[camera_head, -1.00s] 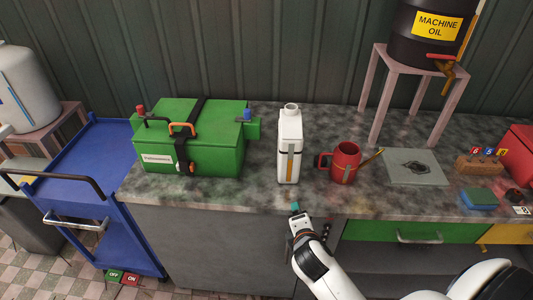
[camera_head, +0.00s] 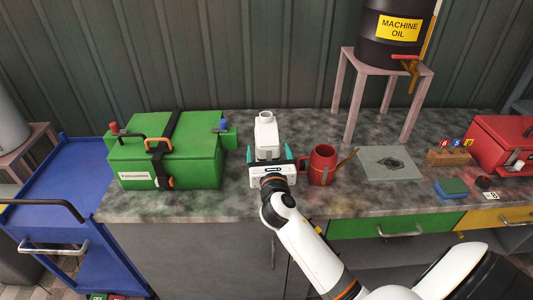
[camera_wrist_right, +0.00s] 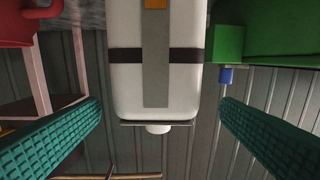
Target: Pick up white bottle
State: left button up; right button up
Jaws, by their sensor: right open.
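The white bottle (camera_head: 266,133) stands upright on the stone counter, its lower part hidden behind my right gripper in the head view. My right gripper (camera_head: 269,158) is open, with its teal fingers on either side of the bottle. In the right wrist view the bottle (camera_wrist_right: 157,75) fills the middle, with a grey strip and a dark band on its face. The open gripper (camera_wrist_right: 160,140) shows a teal finger on each side, with gaps to the bottle. My left gripper is not in view.
A green box (camera_head: 180,160) stands left of the bottle. A red oil can (camera_head: 321,164) stands close on the right, near the right finger. A grey plate (camera_head: 389,163) and a pink stand (camera_head: 402,71) are farther right. A blue cart (camera_head: 60,210) is at the left.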

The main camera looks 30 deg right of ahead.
aim_at(267, 138)
jog(key=p+x, duration=0.1)
jog(key=x, duration=0.5)
jog(key=shift+d, duration=0.1)
jog(key=shift+s, duration=0.1)
grip_shut()
jog(key=shift+r, duration=0.25)
